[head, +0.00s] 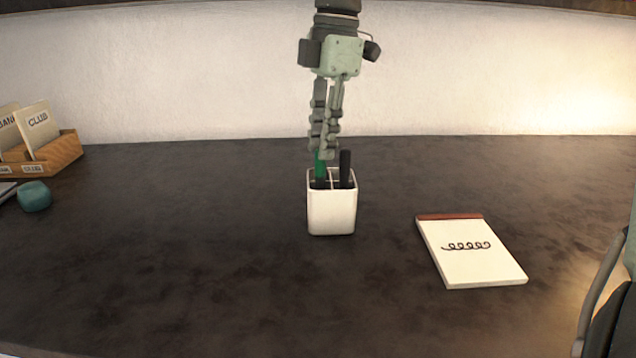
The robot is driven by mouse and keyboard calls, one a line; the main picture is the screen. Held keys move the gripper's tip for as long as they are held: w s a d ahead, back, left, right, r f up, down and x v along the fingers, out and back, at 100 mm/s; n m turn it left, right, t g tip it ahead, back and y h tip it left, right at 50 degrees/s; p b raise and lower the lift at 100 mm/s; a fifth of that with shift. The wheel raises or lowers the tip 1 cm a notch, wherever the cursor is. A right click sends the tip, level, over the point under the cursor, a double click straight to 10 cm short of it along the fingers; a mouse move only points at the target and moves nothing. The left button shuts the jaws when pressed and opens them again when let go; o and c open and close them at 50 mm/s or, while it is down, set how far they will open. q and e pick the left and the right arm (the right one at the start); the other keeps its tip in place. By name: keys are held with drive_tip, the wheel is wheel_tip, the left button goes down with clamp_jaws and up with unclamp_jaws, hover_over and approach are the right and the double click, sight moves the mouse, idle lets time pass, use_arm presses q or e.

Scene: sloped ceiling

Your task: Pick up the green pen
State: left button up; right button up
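The green pen (320,170) stands upright in the left part of a white square pen holder (331,214), near the middle of the table. My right gripper (322,152) comes down from above and points straight down. Its fingertips are at the top of the green pen and cover its upper end. The two fingers look close together, but from this angle I cannot tell whether they are shut on the pen. A black pen (345,168) stands in the right part of the holder, just beside the fingertips. My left gripper is not in view.
A notepad (470,260) with a red top edge lies to the right of the holder. At the far left are a wooden card box (60,152) and a small teal pot (34,197). A white wall (200,80) stands behind the table. The table in front is clear.

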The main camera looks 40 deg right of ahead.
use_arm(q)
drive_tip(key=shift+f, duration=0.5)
use_arm(e)
drive_tip(key=shift+w+a+f, duration=0.1)
drive_tip(key=shift+f, duration=1.8)
drive_tip(key=c, duration=0.4)
drive_tip(key=shift+c, duration=0.2)
wheel_tip(320, 180, up, 18)
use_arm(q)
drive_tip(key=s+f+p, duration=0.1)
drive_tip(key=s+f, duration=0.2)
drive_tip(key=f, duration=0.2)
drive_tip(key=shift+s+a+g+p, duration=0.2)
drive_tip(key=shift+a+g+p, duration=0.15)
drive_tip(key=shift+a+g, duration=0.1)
use_arm(e)
wheel_tip(320, 180, up, 10)
hover_over(321, 174)
drive_tip(key=shift+w+d, duration=0.2)
drive_tip(key=shift+w, duration=0.2)
